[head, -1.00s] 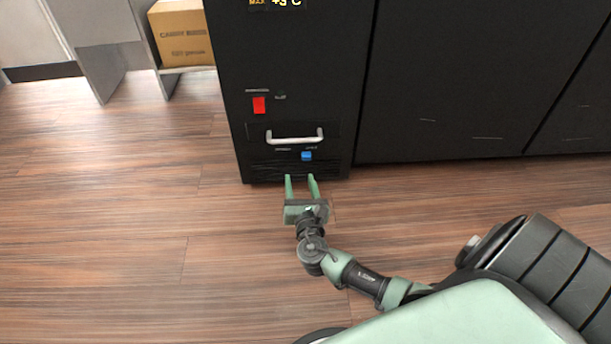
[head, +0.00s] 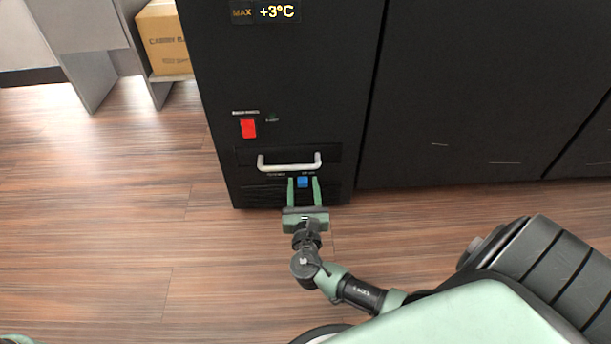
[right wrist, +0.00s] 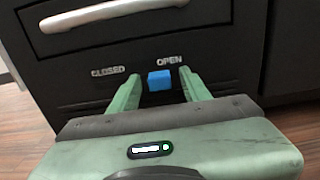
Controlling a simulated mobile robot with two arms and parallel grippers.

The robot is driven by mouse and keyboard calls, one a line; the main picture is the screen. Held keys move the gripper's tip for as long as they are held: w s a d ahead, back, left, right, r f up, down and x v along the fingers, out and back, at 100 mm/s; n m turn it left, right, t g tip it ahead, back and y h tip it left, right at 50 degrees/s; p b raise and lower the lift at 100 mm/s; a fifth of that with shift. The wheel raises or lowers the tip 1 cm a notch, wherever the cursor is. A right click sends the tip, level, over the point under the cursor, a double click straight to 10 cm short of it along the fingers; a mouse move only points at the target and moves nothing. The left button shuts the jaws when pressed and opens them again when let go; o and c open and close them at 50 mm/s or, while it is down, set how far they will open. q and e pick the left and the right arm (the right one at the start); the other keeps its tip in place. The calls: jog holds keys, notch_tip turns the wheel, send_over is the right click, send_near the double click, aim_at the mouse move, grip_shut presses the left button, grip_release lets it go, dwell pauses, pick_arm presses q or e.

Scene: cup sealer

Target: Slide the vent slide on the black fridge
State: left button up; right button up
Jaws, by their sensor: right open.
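The black fridge (head: 290,80) stands ahead of me. Its vent slide is a small blue knob (head: 303,183) low on the front, below the silver handle (head: 289,166). In the right wrist view the blue knob (right wrist: 160,80) sits below and slightly left of the word OPEN, with CLOSED further left. My right gripper (head: 303,179) is open, its green fingers pointing at the fridge. My left gripper is out of view.
A red switch (head: 248,128) is above the handle, and a display reading +3°C (head: 277,12) is higher up. A cardboard box (head: 165,40) sits on a grey shelf at left. Black cabinets (head: 480,100) adjoin on the right. The wooden floor (head: 120,220) is clear.

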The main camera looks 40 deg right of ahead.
grip_shut()
dwell(1.5)
